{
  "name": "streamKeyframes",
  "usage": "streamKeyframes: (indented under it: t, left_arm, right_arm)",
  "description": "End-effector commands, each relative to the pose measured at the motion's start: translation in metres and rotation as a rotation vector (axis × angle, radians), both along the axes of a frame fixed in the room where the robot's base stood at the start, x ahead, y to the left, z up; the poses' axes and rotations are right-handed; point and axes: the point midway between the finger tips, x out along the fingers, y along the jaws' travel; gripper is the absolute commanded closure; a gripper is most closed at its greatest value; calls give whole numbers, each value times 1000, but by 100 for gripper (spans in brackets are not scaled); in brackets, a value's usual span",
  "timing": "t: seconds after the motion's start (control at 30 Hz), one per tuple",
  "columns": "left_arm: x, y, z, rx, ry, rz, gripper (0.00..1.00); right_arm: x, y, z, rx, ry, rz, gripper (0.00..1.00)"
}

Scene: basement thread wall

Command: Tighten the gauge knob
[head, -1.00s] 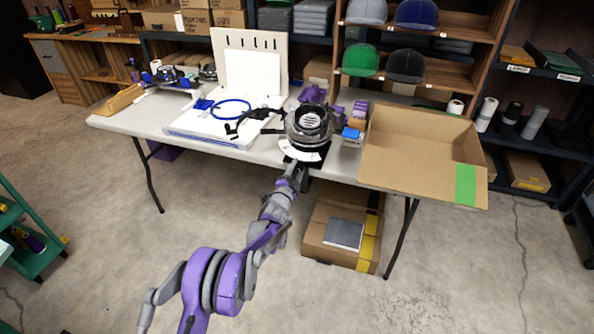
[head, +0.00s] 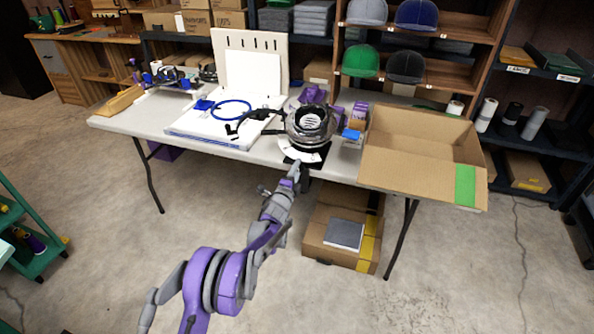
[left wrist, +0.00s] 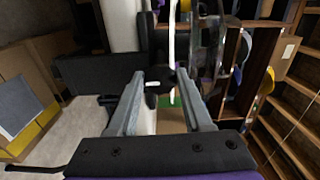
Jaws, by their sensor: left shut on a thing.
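A round black and grey device (head: 308,125) with a white dial plate (head: 303,152) stands at the table's front edge in the head view. My left gripper (head: 298,170) reaches it from below and in front, just under the plate. In the left wrist view my left gripper (left wrist: 163,79) has its two grey fingers around a small dark round knob (left wrist: 159,80) and is shut on it. The knob is too small and covered to make out in the head view. My right gripper is not in view.
An open cardboard box (head: 410,167) stands right of the device on the table (head: 135,124). A white board with a blue hoop (head: 231,109) and a black tool lie to its left. A closed carton (head: 335,262) sits on the floor below. The floor in front is clear.

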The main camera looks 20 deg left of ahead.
Motion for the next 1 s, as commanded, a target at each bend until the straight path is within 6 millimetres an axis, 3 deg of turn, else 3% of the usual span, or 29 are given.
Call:
streamKeyframes:
  t: [0.27, 0.3, 0.43, 0.77, 1.0]
  left_arm:
    - [0, -1, 0, -1, 0, -1, 100]
    - [0, -1, 0, -1, 0, -1, 45]
    - [0, -1, 0, -1, 0, -1, 21]
    - [-2, 0, 0, -1, 0, 0, 20]
    - [-36, 1, 1, -1, 0, 0, 20]
  right_arm:
    - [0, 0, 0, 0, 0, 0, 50]
    - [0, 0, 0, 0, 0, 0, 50]
    - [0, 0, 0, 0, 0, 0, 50]
    - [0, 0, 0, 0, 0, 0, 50]
    - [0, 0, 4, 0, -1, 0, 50]
